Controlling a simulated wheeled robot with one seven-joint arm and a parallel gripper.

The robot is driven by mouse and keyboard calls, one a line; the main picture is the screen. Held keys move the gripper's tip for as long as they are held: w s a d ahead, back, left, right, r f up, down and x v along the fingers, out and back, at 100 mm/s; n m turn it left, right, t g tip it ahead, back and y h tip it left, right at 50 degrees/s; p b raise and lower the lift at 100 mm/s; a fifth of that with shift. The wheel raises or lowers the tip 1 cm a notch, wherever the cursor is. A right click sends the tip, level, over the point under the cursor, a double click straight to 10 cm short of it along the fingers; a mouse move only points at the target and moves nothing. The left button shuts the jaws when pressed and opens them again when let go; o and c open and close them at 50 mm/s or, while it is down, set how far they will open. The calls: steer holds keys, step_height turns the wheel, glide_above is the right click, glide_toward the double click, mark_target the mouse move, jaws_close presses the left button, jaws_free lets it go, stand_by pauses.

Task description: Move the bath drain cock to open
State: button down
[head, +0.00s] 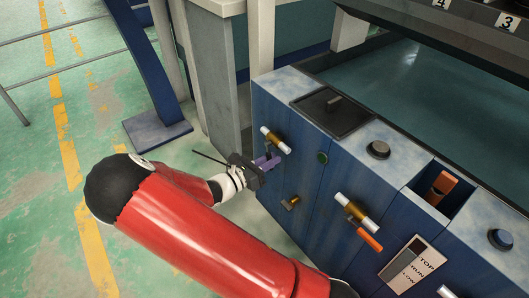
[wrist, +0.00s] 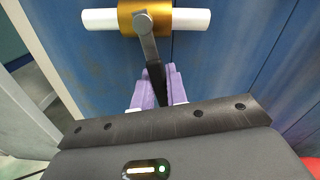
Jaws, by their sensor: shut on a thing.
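A cock with a brass body and a white pipe (head: 275,140) sits on the left part of the blue machine front; no label for it is readable. In the wrist view its brass body (wrist: 147,20) is at the top, with a grey metal lever (wrist: 148,45) ending in a black grip (wrist: 156,82). The lever points down, roughly crosswise to the pipe. My gripper (head: 266,163) has purple fingers, which also show in the wrist view (wrist: 157,84). They are shut on the black grip, one finger on each side, and hide its lower end.
A second cock (head: 355,212) with an orange lever (head: 366,236) is to the right. A small brass fitting (head: 291,203) and a green button (head: 322,157) lie between. The green floor at left is mostly open.

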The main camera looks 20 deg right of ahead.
steer(key=shift+s+d+r+n+p, duration=0.1)
steer(key=shift+s+r+n+p, duration=0.1)
steer(key=shift+n+p, duration=0.25)
steer(key=shift+f, duration=0.1)
steer(key=shift+s+r+n+p, duration=0.3)
steer(key=shift+n+p, duration=0.25)
steer(key=shift+p, duration=0.4)
steer(key=n+p, duration=0.2)
steer(key=p, duration=0.1)
steer(key=shift+s+d+r, duration=0.2)
steer(key=shift+s+r, duration=0.05)
steer(key=shift+s, duration=0.15)
steer(key=shift+s+f+n, duration=0.1)
steer(key=shift+n, duration=0.2)
